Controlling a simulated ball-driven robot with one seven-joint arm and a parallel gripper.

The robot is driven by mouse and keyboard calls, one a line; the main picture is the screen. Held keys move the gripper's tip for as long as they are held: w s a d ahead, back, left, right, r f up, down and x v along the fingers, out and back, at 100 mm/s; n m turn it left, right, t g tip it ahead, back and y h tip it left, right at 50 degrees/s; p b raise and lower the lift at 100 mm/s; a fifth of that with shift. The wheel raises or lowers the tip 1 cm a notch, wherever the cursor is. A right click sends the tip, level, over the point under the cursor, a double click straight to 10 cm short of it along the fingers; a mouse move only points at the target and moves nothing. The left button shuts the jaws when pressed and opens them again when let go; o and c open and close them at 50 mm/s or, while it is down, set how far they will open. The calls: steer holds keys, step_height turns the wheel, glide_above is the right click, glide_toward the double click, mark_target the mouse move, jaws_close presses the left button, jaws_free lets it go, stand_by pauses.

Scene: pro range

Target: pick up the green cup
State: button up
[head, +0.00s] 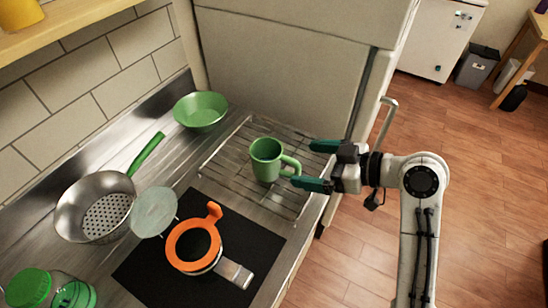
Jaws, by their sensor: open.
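The green cup (265,160) stands upright on a wire rack at the back right of the steel counter. Its handle points right, toward my gripper. My gripper (312,164) comes in from the right, open, with its dark green fingers pointing left. The lower fingertip is close to the cup's handle, and the upper finger is farther back. I cannot tell whether the lower finger touches the handle. Nothing shows held between the fingers.
The wire rack (222,167) lies under the cup. A green bowl (200,107) stands behind left. A colander (97,207), a round translucent disc (153,212) and an orange-rimmed item (193,244) on a black mat (150,278) lie nearer. A tall cabinet side (285,65) rises behind.

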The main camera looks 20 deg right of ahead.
mark_target(282, 159)
steer(key=x, duration=0.3)
steer(key=shift+d, duration=0.1)
steer(key=shift+p+x, duration=1.1)
steer(key=shift+x, duration=1.5)
steer(key=shift+w, duration=0.1)
steer(key=shift+c, duration=0.2)
steer(key=shift+r, duration=0.1)
steer(key=c, duration=1.2)
steer(key=shift+c, duration=0.4)
steer(key=shift+r, duration=0.1)
